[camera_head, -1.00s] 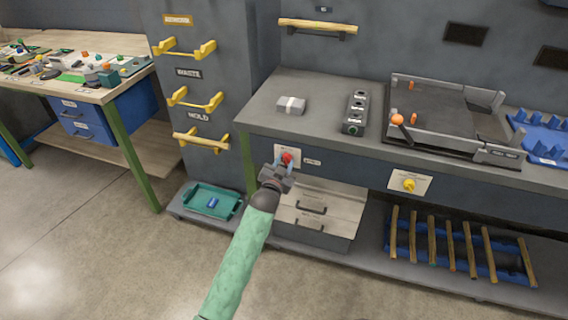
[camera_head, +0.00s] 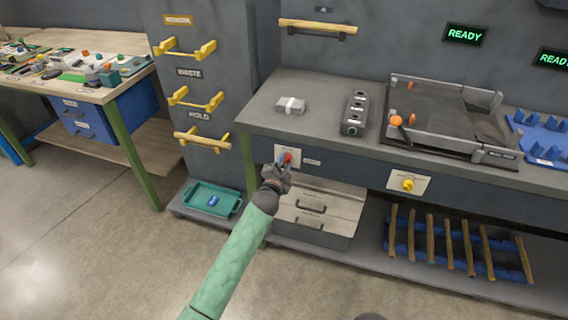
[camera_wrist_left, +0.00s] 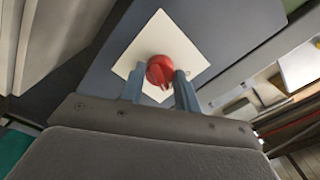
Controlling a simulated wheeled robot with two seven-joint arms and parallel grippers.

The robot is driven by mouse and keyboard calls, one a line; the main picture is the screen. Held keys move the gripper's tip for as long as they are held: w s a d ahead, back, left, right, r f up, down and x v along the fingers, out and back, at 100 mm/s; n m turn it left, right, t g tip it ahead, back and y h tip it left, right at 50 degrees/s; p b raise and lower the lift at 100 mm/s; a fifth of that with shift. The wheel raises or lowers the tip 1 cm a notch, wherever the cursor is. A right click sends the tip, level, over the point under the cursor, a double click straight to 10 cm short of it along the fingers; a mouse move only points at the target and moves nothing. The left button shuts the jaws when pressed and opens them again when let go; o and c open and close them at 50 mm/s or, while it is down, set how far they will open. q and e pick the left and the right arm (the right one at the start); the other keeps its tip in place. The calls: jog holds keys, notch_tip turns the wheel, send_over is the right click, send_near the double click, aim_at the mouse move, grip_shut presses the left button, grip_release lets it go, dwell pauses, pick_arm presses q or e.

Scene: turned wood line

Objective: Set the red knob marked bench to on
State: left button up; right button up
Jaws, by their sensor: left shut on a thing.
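The red knob (camera_head: 287,157) sits on a pale square plate on the front of the grey workbench, with a small label (camera_head: 312,162) to its right. My left gripper (camera_head: 281,166) is at the knob, its arm coming up from below. In the left wrist view the knob (camera_wrist_left: 160,71) lies between the two blue-grey fingers (camera_wrist_left: 160,86), which are shut on it. The pale plate (camera_wrist_left: 178,42) shows behind it, turned like a diamond. The label cannot be read here. My right gripper is not in view.
A yellow knob (camera_head: 408,185) on another plate is further right on the bench front. A teal tray (camera_head: 190,201) with a blue piece is at the lower left. Two wall displays, one here (camera_head: 466,35), glow green with READY.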

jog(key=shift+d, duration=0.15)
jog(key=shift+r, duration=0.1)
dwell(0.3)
pick_arm(q)
jog(key=o, duration=1)
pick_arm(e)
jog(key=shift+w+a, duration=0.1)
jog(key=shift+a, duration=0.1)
pick_arm(q)
jog(key=shift+b+v, duration=0.7)
jog(key=shift+v, duration=3.2)
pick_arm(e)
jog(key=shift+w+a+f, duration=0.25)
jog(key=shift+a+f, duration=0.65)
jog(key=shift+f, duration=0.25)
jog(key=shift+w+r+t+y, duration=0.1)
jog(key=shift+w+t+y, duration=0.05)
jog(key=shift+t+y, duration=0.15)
